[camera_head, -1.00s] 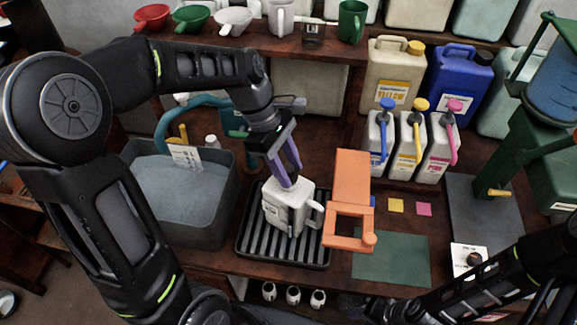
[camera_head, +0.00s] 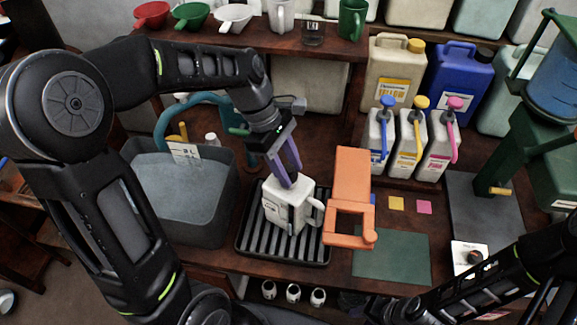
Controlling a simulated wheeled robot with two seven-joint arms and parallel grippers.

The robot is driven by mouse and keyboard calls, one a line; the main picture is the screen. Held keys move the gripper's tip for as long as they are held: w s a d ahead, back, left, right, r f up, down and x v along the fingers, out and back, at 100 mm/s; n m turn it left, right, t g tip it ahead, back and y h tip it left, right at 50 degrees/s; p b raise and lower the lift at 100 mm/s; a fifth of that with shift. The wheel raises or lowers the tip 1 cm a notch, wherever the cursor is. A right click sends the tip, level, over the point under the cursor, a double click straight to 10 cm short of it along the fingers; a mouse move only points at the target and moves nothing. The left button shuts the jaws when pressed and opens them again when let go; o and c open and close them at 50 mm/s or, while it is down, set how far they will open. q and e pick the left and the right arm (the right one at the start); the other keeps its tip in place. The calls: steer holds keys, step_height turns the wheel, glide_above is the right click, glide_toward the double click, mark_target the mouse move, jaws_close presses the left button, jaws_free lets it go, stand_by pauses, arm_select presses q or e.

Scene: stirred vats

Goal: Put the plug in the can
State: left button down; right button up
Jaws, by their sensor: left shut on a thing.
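The white can (camera_head: 283,211) with a side handle stands upright on a black ribbed tray (camera_head: 250,246). My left gripper (camera_head: 287,180) points down from above, its purple fingers close together at the can's top opening. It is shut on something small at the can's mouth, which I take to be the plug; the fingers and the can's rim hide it. I cannot tell how deep it sits. My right gripper (camera_head: 376,308) is dark and low at the bottom edge, and its fingers are not clear.
A grey tub (camera_head: 215,218) of liquid stands left of the tray. An orange stand (camera_head: 351,178) is close to the can's right. Pump bottles (camera_head: 408,145) stand behind it, and a green mat (camera_head: 390,255) lies clear at the front right. A shelf with cups runs behind.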

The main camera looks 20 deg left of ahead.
arm_select(q)
steer(key=shift+s+f, duration=0.25)
steer(key=shift+f, duration=0.25)
steer(key=c, duration=0.9)
jaws_free()
steer(key=shift+c, duration=0.3)
steer(key=o, duration=0.5)
steer(key=shift+a, duration=0.1)
steer(key=shift+o, duration=0.2)
steer(key=shift+f, duration=0.1)
steer(key=shift+w+r+p, duration=0.2)
steer(key=shift+r+p, duration=0.65)
steer(key=shift+r, duration=0.2)
steer(key=shift+r+p, duration=2.65)
steer(key=shift+r, duration=0.4)
